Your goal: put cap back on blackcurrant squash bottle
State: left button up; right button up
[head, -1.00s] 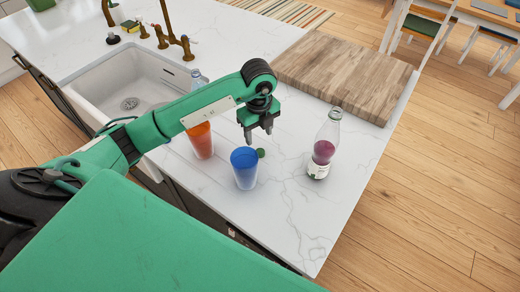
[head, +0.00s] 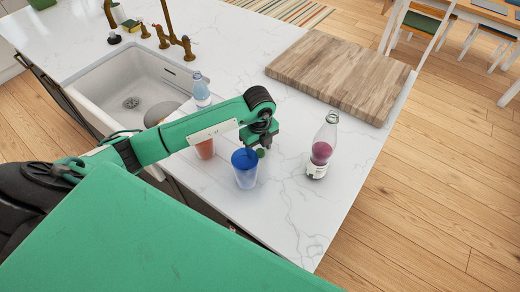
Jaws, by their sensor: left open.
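The squash bottle (head: 321,150) stands upright and uncapped on the white counter. It is clear glass with purple liquid and a white label low down. A small green cap (head: 261,153) lies on the counter just right of the blue cup. My left gripper (head: 257,144) is low, right above or at the cap and behind the blue cup's rim. Its fingertips are partly hidden, and it is open with nothing seen held. My right gripper is not in view.
A blue cup (head: 246,172) stands close in front of my left gripper. A clear bottle (head: 201,91) stands near the sink (head: 128,85). A wooden board (head: 340,72) lies behind. The counter is clear around the squash bottle.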

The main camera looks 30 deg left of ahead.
pick_arm(q)
jog(key=c, duration=1)
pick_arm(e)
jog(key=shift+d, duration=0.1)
pick_arm(q)
notch_tip(320, 180, up, 11)
jog(key=b, duration=0.4)
notch_tip(320, 180, up, 9)
send_over(260, 150)
jog(key=shift+s, duration=0.2)
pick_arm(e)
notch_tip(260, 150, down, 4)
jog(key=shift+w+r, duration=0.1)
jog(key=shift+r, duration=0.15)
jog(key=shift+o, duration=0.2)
